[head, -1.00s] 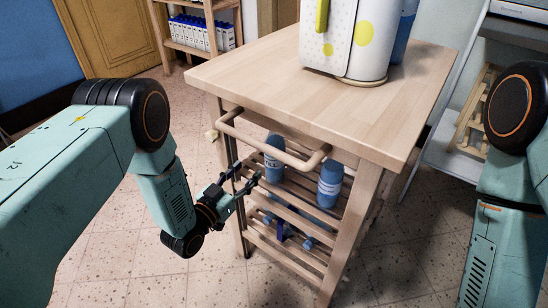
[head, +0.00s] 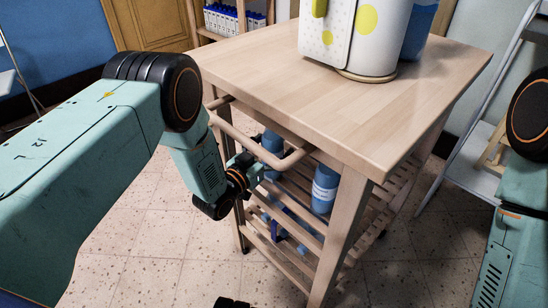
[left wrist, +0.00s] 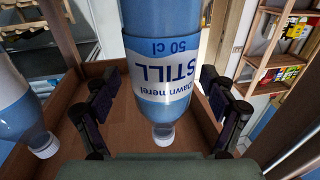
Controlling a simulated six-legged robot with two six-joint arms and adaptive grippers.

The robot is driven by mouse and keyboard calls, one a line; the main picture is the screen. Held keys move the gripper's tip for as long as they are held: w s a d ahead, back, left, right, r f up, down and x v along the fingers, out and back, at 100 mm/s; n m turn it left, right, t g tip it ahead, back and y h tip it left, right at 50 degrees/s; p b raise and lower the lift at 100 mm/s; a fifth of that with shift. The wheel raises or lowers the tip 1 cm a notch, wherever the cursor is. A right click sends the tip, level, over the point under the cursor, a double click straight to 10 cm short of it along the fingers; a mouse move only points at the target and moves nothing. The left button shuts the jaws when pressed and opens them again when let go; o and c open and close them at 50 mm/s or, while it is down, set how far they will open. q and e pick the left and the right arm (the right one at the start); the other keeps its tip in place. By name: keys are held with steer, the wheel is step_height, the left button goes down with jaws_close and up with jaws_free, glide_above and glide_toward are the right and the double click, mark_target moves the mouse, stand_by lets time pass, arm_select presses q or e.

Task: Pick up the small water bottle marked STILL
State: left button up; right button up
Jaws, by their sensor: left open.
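The blue water bottle (head: 271,141) marked STILL stands on the slatted shelf under the cart's top, behind the rail. In the left wrist view the bottle (left wrist: 165,72) appears upside down, its label reading STILL and 50 cl, with a white cap. My left gripper (head: 260,168) reaches in at the cart's side close to this bottle. In the left wrist view its open fingers (left wrist: 160,92) lie on either side of the bottle, with gaps visible.
A second blue bottle (head: 325,188) stands to the right on the same shelf, and at left in the left wrist view (left wrist: 18,105). The cart's wooden rail (head: 245,138) runs just above my left gripper. A white spotted container (head: 345,38) stands on the cart top (head: 290,85).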

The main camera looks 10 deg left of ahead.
arm_select(q)
steer(key=shift+w, duration=0.3)
steer(key=shift+c, duration=0.2)
steer(key=shift+r, duration=0.1)
steer(key=c, duration=1.7)
